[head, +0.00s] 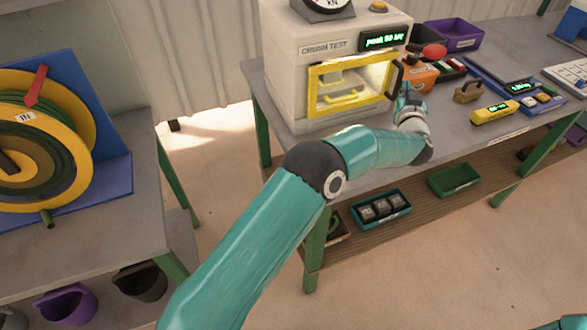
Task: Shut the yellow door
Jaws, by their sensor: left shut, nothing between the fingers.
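The yellow door (312,92) is a yellow frame on the front of the white crush-test press (285,80). The lit chamber shows through it. A dark handle (398,78) is at its right edge. The door looks flush or nearly flush with the front; I cannot tell whether it is fully shut. My left gripper (407,90) is shut and empty, beside the door's right edge and handle. Whether it touches the door is hidden by the angle. Only a small teal part of my right arm shows at the bottom right; its gripper is out of view.
An orange box (420,74) stands close behind my left gripper. A purple bin (455,34), a brown weight (467,91) and a yellow device (494,112) are farther right on the bench. A lower shelf holds a teal tray (381,222) and a green tray (454,192).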

